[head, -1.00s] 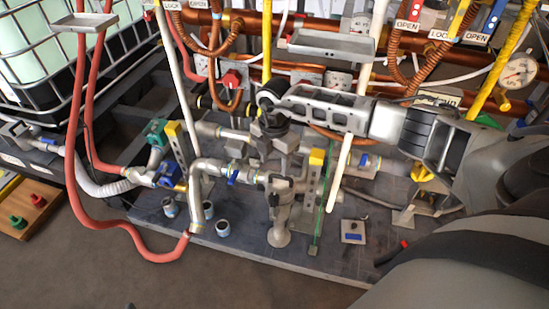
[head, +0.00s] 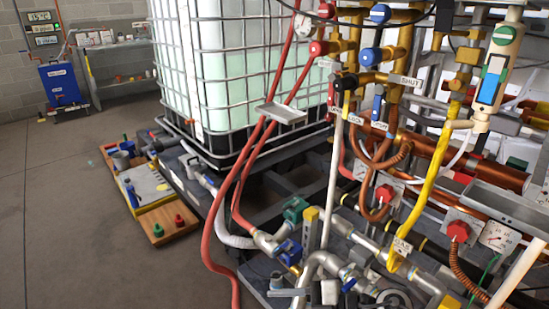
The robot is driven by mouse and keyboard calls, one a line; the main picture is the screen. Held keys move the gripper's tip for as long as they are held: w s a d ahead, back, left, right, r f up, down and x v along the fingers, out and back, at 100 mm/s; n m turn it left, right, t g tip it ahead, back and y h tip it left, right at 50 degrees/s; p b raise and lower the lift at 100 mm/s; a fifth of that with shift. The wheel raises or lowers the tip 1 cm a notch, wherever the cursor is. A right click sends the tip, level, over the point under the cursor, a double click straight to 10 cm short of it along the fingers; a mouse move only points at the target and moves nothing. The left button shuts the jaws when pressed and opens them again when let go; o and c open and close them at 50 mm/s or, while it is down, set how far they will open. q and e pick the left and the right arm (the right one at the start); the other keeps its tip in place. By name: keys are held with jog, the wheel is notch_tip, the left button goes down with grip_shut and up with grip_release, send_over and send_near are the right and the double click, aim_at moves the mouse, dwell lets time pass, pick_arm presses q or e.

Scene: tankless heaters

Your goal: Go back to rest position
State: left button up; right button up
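Neither gripper can be made out in the head view. Small grey shapes show at the bottom edge, below the pipe elbow (head: 318,262), and I cannot tell what they are. The pipe rig with its red-handled valve (head: 458,231), yellow pipe (head: 437,165) and copper pipes (head: 430,150) fills the right side. A green valve (head: 295,210) and a blue valve (head: 289,252) sit low on the rig.
A caged white tank (head: 240,80) stands behind a red hose (head: 238,190) that hangs to the floor. A wooden board (head: 170,222) lies at the left of the rig. A blue cart (head: 60,84) and shelf (head: 118,72) stand far left. The grey floor (head: 80,220) at left is clear.

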notch_tip(320, 180, up, 9)
jog(key=d+m+t+p, duration=0.1)
jog(key=m+t+p, duration=0.1)
jog(key=m+t, duration=0.75)
pick_arm(q)
jog(key=r+p, duration=0.2)
jog(key=p, duration=0.1)
jog(key=shift+a+r+g+p, duration=0.3)
jog(key=shift+a+r, duration=0.05)
jog(key=shift+r, duration=0.05)
pick_arm(e)
jog(key=s+d+f+m+g+h, duration=0.1)
jog(key=s+d+f+m+h, duration=0.8)
jog(key=s+d+m+h, duration=0.1)
jog(key=shift+d+m+h, duration=0.45)
jog(key=shift+m+h, duration=0.25)
jog(key=shift+m, duration=0.15)
pick_arm(q)
jog(key=shift+s+y, duration=0.1)
jog(key=shift+y, duration=0.2)
pick_arm(e)
jog(key=shift+f, duration=0.1)
